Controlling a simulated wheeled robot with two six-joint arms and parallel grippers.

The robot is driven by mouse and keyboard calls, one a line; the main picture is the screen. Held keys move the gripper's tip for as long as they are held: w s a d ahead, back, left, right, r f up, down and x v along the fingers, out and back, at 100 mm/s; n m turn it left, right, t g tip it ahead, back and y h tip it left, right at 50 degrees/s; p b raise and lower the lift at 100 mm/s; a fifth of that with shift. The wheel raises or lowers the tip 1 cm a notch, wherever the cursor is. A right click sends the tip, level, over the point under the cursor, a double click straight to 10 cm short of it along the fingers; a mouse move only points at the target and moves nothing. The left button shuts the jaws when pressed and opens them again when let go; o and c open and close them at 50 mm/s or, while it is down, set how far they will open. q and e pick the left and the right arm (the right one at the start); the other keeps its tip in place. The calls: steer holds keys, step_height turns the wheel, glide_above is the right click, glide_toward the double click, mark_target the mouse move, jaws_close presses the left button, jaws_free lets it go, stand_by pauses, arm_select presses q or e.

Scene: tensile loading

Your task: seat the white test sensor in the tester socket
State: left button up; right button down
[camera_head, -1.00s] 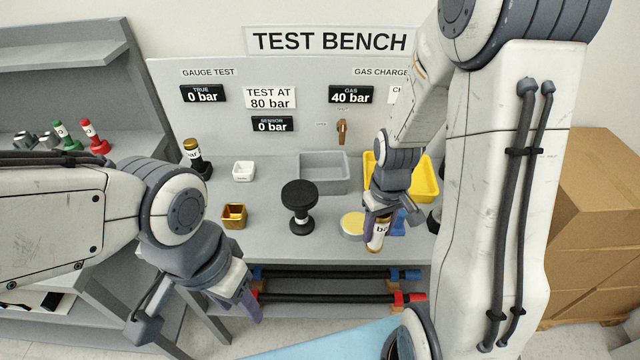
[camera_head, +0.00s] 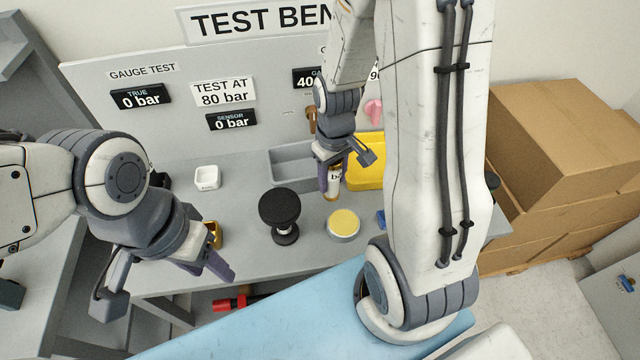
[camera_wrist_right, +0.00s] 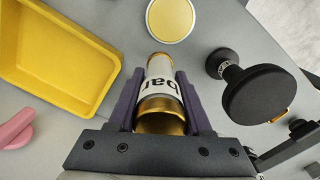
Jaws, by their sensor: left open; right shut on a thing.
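My right gripper (camera_head: 328,180) is shut on a white test sensor (camera_head: 334,183), a white cylinder with a gold end and a "bar" label. In the right wrist view the sensor (camera_wrist_right: 160,88) lies between the two purple fingers (camera_wrist_right: 158,100). In the head view it is above the bench, behind the yellow-topped disc (camera_head: 343,223). My left gripper (camera_head: 208,264) is open and empty at the bench's front edge, in front of a gold cup (camera_head: 214,232) that it partly hides. I cannot tell which fixture is the tester socket.
A black round-topped post (camera_head: 281,210) stands mid-bench, left of the disc. A white cup (camera_head: 207,178) is at the back left. A grey bin (camera_head: 290,167) and a yellow bin (camera_head: 367,172) stand at the back. Cardboard boxes (camera_head: 560,150) are on the right.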

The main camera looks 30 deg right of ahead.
steer(key=shift+w+a+f+p, duration=0.25)
steer(key=shift+w+f, duration=0.2)
steer(key=shift+f, duration=0.55)
steer(key=shift+w+a+f+p, duration=0.1)
steer(key=shift+w+a+f, duration=0.25)
steer(key=shift+f, duration=0.6)
steer(key=shift+w+a+f+p, duration=0.2)
steer(key=shift+w+f, duration=0.3)
steer(key=shift+f, duration=0.5)
steer(key=shift+f, duration=0.2)
steer(key=shift+c, duration=1.7)
jaws_free()
